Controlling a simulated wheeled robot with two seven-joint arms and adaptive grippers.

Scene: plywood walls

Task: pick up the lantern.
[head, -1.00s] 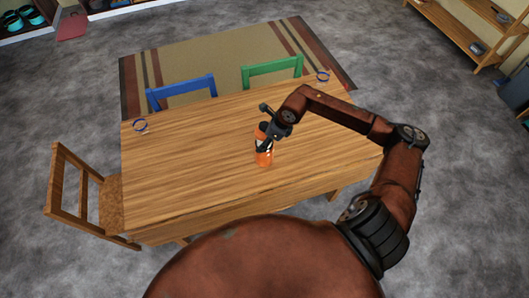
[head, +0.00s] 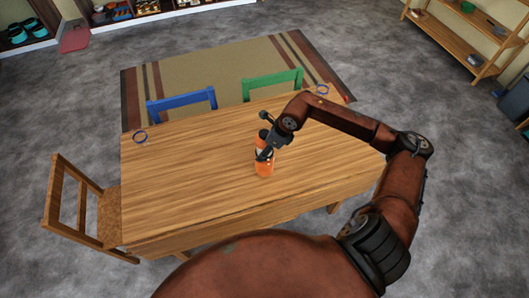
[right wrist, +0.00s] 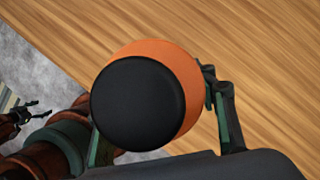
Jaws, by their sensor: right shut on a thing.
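The lantern (head: 264,170) is orange with a black top and is upright at the middle of the wooden table. My right gripper (head: 265,155) is around its upper part and shut on it. In the right wrist view the lantern's round black cap (right wrist: 138,103) and orange rim fill the space between the fingers, seen from above. I cannot tell whether its base touches the table. My left gripper (right wrist: 28,113) seems to show small at the left edge of the right wrist view, away from the lantern; its jaws are too small to read. The head view does not show it.
Shelves (head: 465,40) stand far right.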

